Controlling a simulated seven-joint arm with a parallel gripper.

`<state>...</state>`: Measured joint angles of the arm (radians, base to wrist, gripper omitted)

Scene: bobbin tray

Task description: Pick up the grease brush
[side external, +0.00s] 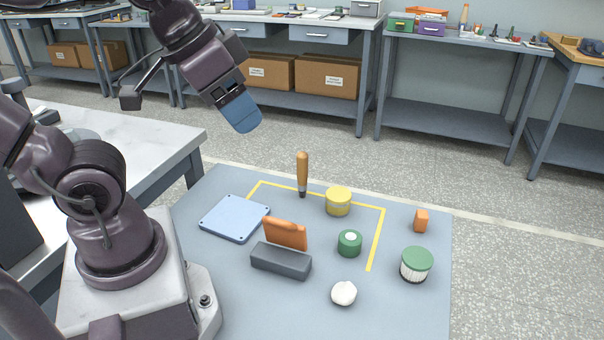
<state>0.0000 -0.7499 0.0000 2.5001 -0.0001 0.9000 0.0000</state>
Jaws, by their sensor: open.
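The grease brush (302,174) appears to be the slim tool with a wooden handle and a dark lower end. It stands upright near the back of the blue-grey work surface, by the yellow line. My gripper (241,113) is above and to the left of it in the picture, in the air and well apart from it. The gripper's blue fingers overlap in this view, so the gap between them is hidden. It is open, and nothing shows in it.
A light-blue plate (235,217) lies left of the brush. A yellow round container (338,202) stands close on its right. An orange piece (285,233) stands at a dark grey block (281,261) in front. Green-topped round items, a white lump (344,293) and an orange block (420,221) lie rightward.

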